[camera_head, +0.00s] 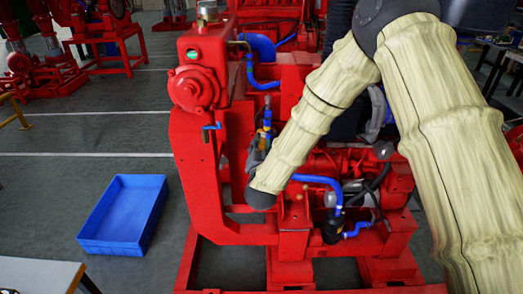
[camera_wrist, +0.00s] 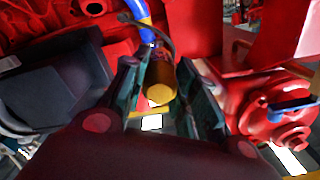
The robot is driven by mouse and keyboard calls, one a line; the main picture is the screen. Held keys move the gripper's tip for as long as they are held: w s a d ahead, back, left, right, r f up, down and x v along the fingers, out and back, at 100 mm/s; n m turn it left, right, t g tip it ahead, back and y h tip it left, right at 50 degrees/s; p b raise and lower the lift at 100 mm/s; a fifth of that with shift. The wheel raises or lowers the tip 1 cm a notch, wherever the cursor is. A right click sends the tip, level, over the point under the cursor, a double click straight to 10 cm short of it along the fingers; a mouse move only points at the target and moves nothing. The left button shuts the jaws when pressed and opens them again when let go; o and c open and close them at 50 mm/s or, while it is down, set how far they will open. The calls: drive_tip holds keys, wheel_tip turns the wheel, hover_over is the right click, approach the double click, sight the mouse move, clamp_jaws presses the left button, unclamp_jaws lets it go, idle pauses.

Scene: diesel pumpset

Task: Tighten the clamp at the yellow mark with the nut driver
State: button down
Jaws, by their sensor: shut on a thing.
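My gripper (camera_wrist: 163,66) is shut on the nut driver (camera_wrist: 161,84), whose gold-yellow handle end faces the wrist camera between the two dark fingers. Its far tip is hidden. A blue hose (camera_wrist: 138,8) with a yellow patch stands just beyond the driver, and a dark curved band crosses there; I cannot tell whether the driver touches the clamp. In the head view my gripper (camera_head: 257,157) is a small dark shape beside the red engine frame, partly covered by my arm. A blue and yellow piece (camera_head: 267,115) shows just above it.
The red pumpset (camera_head: 205,165) surrounds my gripper closely. A red housing with a blue lever (camera_wrist: 290,107) lies at right in the wrist view, and a dark box (camera_wrist: 55,90) at left. A blue hose (camera_head: 318,180) runs right of my forearm. A blue crate (camera_head: 124,212) sits on open floor.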

drive_tip(key=shift+m, duration=0.3)
drive_tip(key=shift+s, duration=2.4)
